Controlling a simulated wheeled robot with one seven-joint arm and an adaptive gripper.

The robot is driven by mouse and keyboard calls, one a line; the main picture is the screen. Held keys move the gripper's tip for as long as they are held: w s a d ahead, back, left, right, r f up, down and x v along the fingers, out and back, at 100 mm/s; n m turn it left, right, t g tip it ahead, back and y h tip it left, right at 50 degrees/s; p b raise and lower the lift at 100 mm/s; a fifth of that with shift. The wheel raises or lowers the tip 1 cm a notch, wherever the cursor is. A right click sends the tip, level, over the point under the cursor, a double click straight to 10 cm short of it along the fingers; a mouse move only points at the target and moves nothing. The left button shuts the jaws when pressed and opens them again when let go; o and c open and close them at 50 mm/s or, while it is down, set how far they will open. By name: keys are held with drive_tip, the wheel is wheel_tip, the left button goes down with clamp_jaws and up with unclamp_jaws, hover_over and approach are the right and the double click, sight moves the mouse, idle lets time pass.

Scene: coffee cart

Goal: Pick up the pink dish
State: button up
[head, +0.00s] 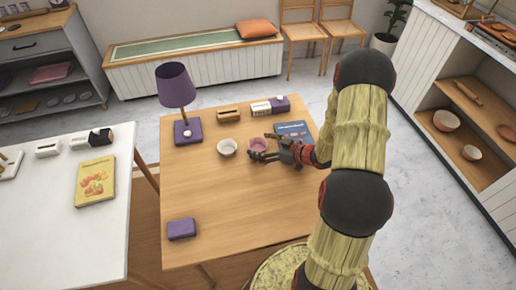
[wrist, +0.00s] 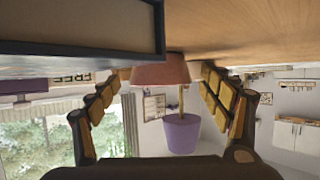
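The pink dish (head: 258,144) is a small bowl on the wooden table, just right of a white bowl (head: 227,147). My gripper (head: 262,156) is low over the table at the dish's near right side, fingers pointing left. In the wrist view, which is upside down, the dish (wrist: 160,74) shows between and beyond the spread fingertips (wrist: 164,76). The gripper is open with nothing held. Whether a finger touches the dish I cannot tell.
A blue book (head: 292,129) lies close behind my gripper. A purple lamp (head: 175,88), a wooden box (head: 229,114) and a boxed item (head: 263,108) stand farther back. A purple block (head: 181,229) is at front left. The table's front middle is clear.

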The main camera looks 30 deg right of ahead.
drive_tip(key=shift+c, duration=1.2)
drive_tip(key=c, duration=1)
drive_tip(key=shift+o, duration=0.2)
drive_tip(key=shift+r, duration=0.1)
